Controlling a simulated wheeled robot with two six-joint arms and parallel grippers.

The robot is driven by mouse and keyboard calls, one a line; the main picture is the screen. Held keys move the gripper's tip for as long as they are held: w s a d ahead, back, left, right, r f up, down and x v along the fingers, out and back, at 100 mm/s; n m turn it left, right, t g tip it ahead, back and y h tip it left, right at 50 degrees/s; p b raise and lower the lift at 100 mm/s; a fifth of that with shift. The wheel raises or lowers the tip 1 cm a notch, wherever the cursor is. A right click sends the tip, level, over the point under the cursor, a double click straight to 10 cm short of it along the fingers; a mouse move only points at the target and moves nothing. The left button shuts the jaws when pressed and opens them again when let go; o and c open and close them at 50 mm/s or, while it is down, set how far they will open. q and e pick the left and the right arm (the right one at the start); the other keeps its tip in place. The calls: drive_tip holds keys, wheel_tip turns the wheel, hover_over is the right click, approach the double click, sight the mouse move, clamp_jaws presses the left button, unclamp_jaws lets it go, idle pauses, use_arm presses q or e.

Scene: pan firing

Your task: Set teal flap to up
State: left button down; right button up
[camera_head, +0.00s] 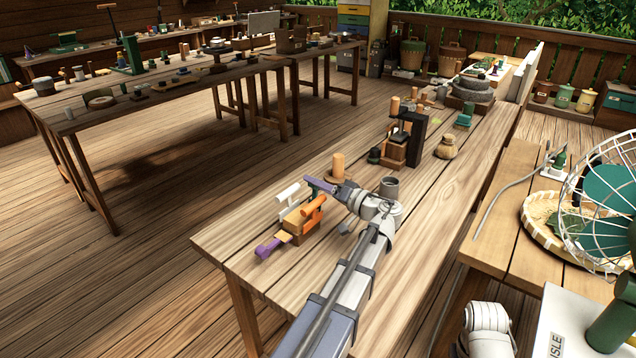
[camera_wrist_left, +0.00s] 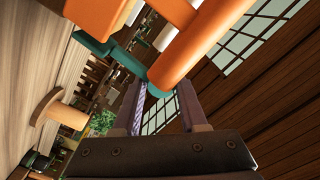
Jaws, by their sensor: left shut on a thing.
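A small wooden block (camera_head: 296,228) with coloured handles stands near the left end of the long table. It carries an orange handle (camera_head: 313,209), a white handle (camera_head: 288,192) and a purple handle (camera_head: 268,248). In the left wrist view, the teal flap (camera_wrist_left: 95,45) has a rounded teal end between my finger tips, just below the large orange handle (camera_wrist_left: 185,50). My left gripper (camera_head: 318,184) is shut on that end at the block's far side. In the head view, the teal flap is hidden around the finger. My right gripper is out of view.
A wooden peg (camera_head: 337,166) stands just behind my left gripper. A grey cup (camera_head: 389,187) is by my left wrist. A wooden press (camera_head: 405,140) and a pouch (camera_head: 447,147) stand further back. The table's front left is clear. A fan (camera_head: 605,200) is at right.

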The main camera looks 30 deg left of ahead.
use_arm(q)
drive_tip(key=shift+s+f, duration=0.25)
drive_tip(key=shift+s, duration=0.05)
drive_tip(key=c, duration=0.8)
unclamp_jaws()
drive_tip(key=o, duration=0.3)
drive_tip(key=shift+w+r, duration=0.1)
drive_tip(key=shift+w, duration=0.05)
drive_tip(key=shift+s+d, duration=0.15)
drive_tip(key=shift+d, duration=1.8)
drive_tip(key=shift+s+d, duration=0.15)
drive_tip(key=shift+d, duration=1.8)
